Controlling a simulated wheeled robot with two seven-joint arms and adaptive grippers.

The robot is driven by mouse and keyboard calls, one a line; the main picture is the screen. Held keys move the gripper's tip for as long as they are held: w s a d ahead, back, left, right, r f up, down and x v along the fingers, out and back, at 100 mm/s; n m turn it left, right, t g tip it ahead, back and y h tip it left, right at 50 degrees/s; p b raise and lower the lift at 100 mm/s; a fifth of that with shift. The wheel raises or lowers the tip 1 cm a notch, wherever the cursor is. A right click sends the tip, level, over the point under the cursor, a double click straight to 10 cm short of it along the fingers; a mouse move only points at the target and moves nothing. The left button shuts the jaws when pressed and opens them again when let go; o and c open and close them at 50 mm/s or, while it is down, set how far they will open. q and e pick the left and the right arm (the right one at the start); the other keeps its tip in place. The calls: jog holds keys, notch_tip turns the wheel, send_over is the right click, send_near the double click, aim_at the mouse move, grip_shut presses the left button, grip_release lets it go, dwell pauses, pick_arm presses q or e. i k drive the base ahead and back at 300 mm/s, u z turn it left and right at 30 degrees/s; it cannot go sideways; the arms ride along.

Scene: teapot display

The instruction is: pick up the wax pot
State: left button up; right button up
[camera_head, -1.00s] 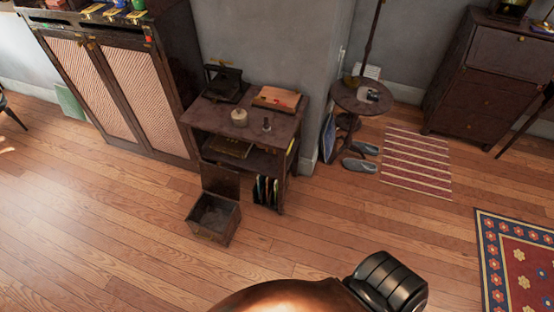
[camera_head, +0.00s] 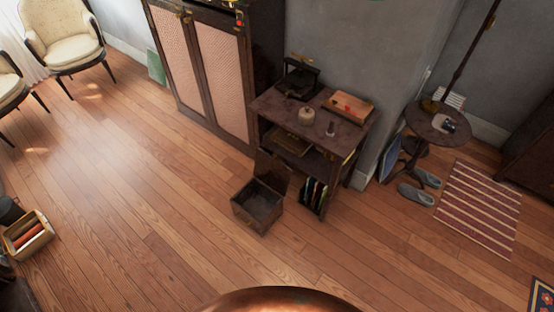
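A small pale round pot (camera_head: 306,116), which looks like the wax pot, stands upright on top of a dark wooden side table (camera_head: 277,104). A small dark stamp-like object (camera_head: 331,130) stands to its right. A reddish-brown box (camera_head: 351,105) lies behind it to the right, and a black device (camera_head: 300,77) stands behind it. Neither of my grippers is in view. A copper-coloured part of my own body shows at the bottom edge.
An open wooden box (camera_head: 257,206) sits on the floor before the table. A tall cabinet (camera_head: 204,68) stands to the left, a round table (camera_head: 437,122) with slippers (camera_head: 416,194) below to the right.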

aim_at(304, 122)
jog(key=u, duration=0.55)
jog(key=i, duration=1.25)
jog(key=u, duration=0.2)
